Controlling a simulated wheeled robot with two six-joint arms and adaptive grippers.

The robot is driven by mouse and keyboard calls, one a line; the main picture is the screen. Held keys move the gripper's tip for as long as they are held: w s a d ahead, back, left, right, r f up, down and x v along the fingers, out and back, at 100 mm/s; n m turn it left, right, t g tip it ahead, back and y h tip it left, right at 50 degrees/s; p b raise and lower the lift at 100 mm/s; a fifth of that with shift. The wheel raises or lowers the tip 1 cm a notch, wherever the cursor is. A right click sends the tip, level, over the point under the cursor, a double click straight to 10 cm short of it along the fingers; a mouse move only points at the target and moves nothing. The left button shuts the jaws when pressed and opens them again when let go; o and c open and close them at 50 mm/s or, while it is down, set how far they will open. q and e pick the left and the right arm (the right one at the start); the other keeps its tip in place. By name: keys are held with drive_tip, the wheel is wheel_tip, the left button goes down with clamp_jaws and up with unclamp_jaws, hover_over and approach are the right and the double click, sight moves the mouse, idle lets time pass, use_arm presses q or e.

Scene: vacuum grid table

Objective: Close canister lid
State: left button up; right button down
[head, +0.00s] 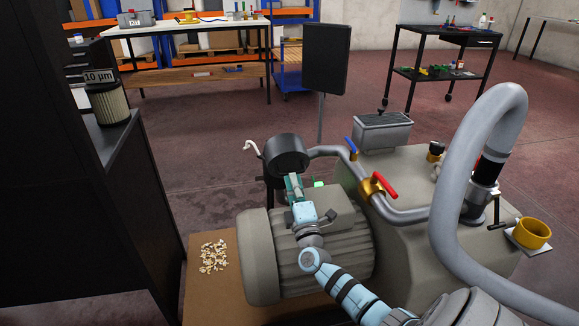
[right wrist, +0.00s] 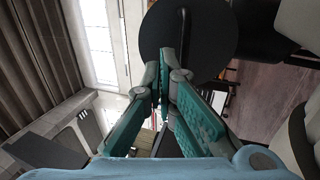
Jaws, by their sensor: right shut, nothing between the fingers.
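A black round canister (head: 286,150) sits behind the motor on the machine, at the centre of the head view. Whether its lid is a separate part, open or shut, I cannot tell. In the right wrist view a dark round disc (right wrist: 190,25), probably part of the canister, fills the top beyond the fingertips. My right gripper (head: 293,182), with green finger pads, is shut and empty just in front of the canister. It also shows in the right wrist view (right wrist: 174,65). Whether the fingertips touch the disc is unclear. My left gripper is not in view.
A grey motor (head: 320,250) lies below my right arm. Pipes with a blue handle (head: 351,147) and a red handle (head: 386,186) run right of the canister. A pale bent handle (head: 252,149) is to its left. A filter cartridge (head: 108,104) stands on the dark cabinet.

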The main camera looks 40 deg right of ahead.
sight(288, 158)
drive_tip(key=x, duration=0.5)
drive_tip(key=shift+w+d+b, duration=0.15)
drive_tip(key=shift+w+b, duration=0.05)
drive_tip(key=shift+b, duration=0.1)
drive_tip(key=shift+r, duration=0.1)
